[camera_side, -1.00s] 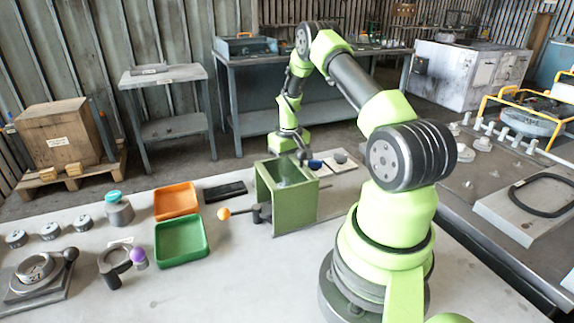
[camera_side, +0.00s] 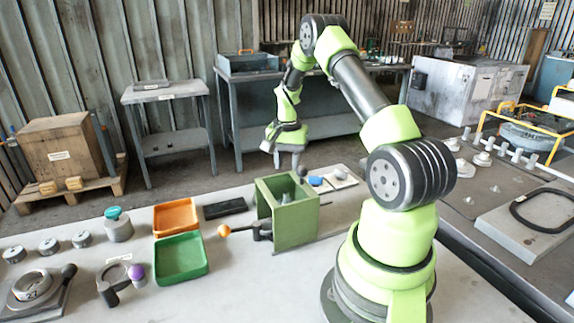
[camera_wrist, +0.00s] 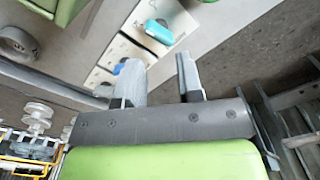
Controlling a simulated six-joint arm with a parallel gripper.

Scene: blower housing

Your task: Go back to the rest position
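My gripper (camera_side: 287,158) is raised behind the green box-shaped housing (camera_side: 298,222), above the far edge of the bench. In the wrist view my gripper (camera_wrist: 162,82) shows two grey fingers standing apart with nothing between them. The housing's green edge (camera_wrist: 68,8) is at the top left of the wrist view.
A green tray (camera_side: 181,259) and an orange tray (camera_side: 176,217) lie left of the housing. A black pad (camera_side: 225,207) lies between. Bare bench is in front.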

